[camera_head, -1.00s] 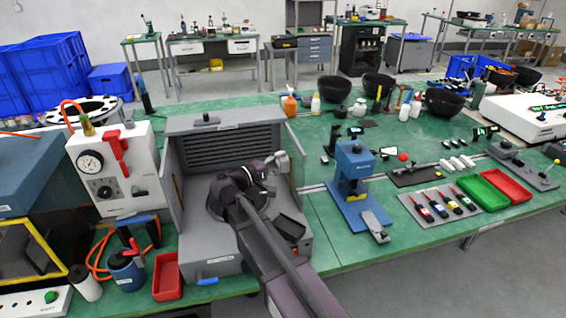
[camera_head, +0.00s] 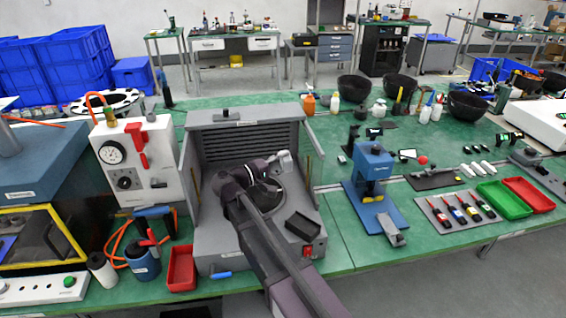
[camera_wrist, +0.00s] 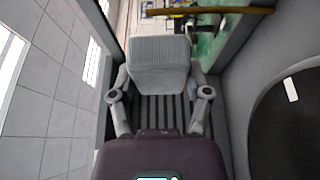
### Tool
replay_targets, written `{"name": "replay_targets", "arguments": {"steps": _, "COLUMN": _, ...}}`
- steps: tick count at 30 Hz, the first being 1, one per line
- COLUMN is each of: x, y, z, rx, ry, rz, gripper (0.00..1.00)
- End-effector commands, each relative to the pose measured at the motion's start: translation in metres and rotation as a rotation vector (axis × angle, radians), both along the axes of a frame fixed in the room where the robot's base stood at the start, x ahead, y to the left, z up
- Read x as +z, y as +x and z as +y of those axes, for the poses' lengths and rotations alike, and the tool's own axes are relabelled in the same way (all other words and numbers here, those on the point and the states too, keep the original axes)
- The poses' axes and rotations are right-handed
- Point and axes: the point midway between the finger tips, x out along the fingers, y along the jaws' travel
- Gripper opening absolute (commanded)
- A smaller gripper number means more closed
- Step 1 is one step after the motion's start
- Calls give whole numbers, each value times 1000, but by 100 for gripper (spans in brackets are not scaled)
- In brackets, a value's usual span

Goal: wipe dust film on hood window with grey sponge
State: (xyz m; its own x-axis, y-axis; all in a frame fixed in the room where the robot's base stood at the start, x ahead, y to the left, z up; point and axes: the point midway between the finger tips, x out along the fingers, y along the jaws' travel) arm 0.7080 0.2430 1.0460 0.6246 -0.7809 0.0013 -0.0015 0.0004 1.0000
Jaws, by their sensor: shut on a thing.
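My gripper (camera_wrist: 160,92) is shut on the grey sponge (camera_wrist: 160,68), a ribbed pale grey block held between its two fingers in the wrist view. In the head view my gripper (camera_head: 284,163) is inside the grey hood (camera_head: 215,122), near its right side; the sponge is hard to make out there. The hood window appears to be the see-through right side panel (camera_head: 314,148). I cannot make out the dust film on it, or tell whether the sponge touches the panel.
A black tray (camera_head: 302,226) and a red switch (camera_head: 307,252) are at the hood's front right. A gauge box (camera_head: 135,165) stands close on the left. A blue press (camera_head: 373,180) stands to the right. A red bin (camera_head: 181,268) sits at the front left.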

Motion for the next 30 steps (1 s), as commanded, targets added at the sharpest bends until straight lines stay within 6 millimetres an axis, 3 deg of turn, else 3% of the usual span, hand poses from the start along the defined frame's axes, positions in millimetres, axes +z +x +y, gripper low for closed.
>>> {"name": "replay_targets", "arguments": {"steps": 18, "x": 0, "y": -8, "z": 28, "rx": 1, "ry": 0, "rz": 0, "gripper": 24}}
{"name": "replay_targets", "arguments": {"steps": 30, "x": 0, "y": -8, "z": 29, "rx": 1, "ry": 0, "rz": 0, "gripper": 24}}
